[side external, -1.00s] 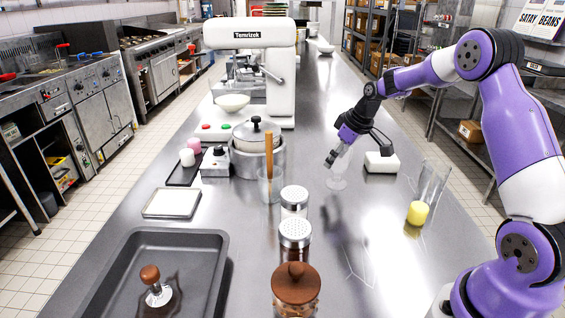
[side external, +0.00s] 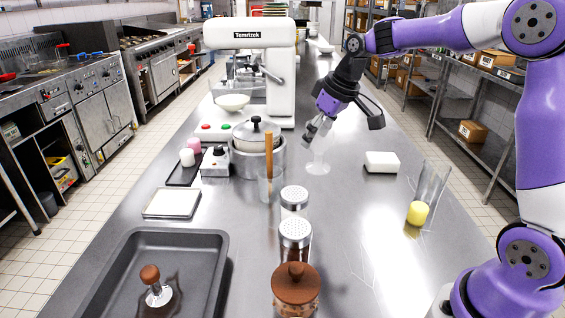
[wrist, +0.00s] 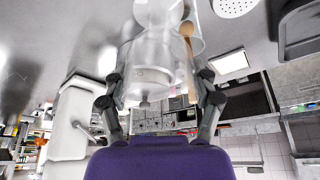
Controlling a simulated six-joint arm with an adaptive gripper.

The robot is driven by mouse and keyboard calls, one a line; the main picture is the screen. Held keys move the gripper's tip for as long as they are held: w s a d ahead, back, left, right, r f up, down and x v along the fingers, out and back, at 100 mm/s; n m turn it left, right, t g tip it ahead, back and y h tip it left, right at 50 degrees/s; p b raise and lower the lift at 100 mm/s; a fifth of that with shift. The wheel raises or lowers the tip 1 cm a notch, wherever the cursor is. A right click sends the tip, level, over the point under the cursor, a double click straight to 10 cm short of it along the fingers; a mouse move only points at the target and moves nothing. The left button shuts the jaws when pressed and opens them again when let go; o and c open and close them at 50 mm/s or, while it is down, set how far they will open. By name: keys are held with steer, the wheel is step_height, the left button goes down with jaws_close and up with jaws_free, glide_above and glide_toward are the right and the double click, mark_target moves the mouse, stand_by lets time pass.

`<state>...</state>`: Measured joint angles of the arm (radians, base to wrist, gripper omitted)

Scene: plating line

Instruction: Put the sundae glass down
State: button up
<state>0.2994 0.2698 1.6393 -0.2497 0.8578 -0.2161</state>
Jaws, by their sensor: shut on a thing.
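The clear sundae glass (side external: 318,165) is upright, with its round foot over the steel counter, just right of the lidded pot. I cannot tell whether the foot touches the counter. My gripper (side external: 313,133) reaches down from the upper right, tilted, and is shut on the upper part of the glass. In the wrist view the glass (wrist: 150,72) fills the space between the two fingers of my gripper (wrist: 160,85). The see-through walls make its rim hard to make out.
The lidded pot (side external: 246,160) and a tumbler with a wooden utensil (side external: 270,187) stand close on the left. A white block (side external: 381,162) and a clear glass with yellow contents (side external: 418,213) are to the right. Shakers (side external: 295,232) stand in front. Counter between is clear.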

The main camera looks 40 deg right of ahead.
steer(key=s+a+r+m, duration=0.1)
steer(key=s+a+m, duration=0.1)
steer(key=a, duration=2.3)
steer(key=shift+h, duration=0.3)
steer(key=shift+w+d+f, duration=1.25)
steer(key=shift+d+f, duration=0.15)
steer(key=shift+f, duration=0.4)
steer(key=shift+w+d+f, duration=1.3)
steer(key=shift+d+f, duration=0.1)
steer(key=shift+f, duration=0.35)
steer(key=shift+w+d+f, duration=1.25)
steer(key=shift+d+f, duration=0.15)
steer(key=shift+f, duration=0.4)
steer(key=shift+f, duration=0.1)
steer(key=o, duration=1.4)
